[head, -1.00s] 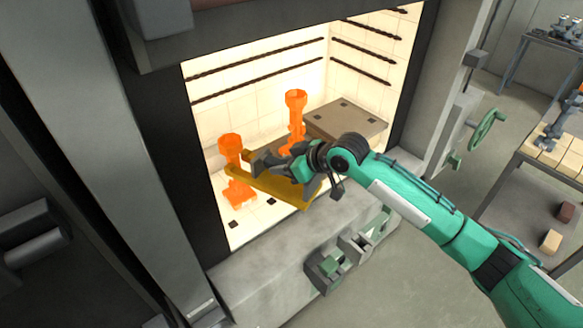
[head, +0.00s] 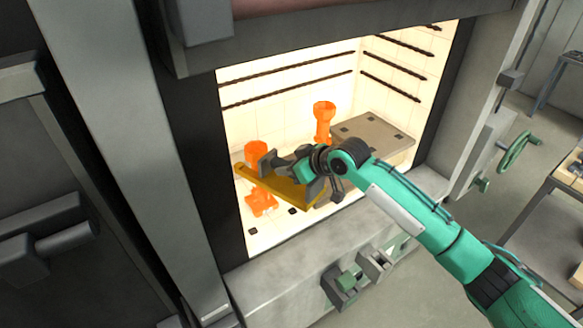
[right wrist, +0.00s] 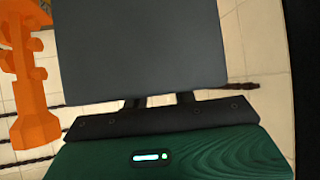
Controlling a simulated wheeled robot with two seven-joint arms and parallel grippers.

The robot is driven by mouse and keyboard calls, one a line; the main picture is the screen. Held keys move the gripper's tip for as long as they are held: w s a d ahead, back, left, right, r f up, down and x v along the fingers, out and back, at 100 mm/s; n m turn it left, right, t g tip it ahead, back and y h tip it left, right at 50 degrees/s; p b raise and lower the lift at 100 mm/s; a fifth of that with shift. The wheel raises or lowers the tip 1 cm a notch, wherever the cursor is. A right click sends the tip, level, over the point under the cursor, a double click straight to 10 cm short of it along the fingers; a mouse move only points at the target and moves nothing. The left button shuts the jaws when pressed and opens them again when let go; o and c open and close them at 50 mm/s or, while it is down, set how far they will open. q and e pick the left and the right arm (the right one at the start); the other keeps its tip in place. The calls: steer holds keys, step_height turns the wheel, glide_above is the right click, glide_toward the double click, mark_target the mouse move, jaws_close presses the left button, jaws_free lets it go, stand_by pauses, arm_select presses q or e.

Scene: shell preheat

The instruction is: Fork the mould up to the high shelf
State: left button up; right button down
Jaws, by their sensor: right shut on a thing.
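My right gripper (head: 273,164) reaches into the lit furnace chamber and is shut on a long ochre fork (head: 275,186). The fork crosses in front of the left glowing orange mould, hiding its middle; its top (head: 256,151) shows above and its foot (head: 261,203) below. I cannot tell whether they touch. A second upright orange mould (head: 323,121) stands farther back. A raised brown shelf (head: 375,134) is at the chamber's right. In the right wrist view, an orange mould (right wrist: 28,75) is at the left, and a dark grey plate fills the middle. My left gripper is out of view.
Dark rods (head: 290,80) run along the chamber's back and right walls. Pale chamber walls and the dark door frame (head: 205,130) enclose my arm. A grey sill (head: 290,275) with brackets lies in front. A green handwheel (head: 515,150) is outside at the right.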

steer(key=shift+r, duration=0.2)
steer(key=shift+r, duration=3.55)
steer(key=shift+r, duration=1.7)
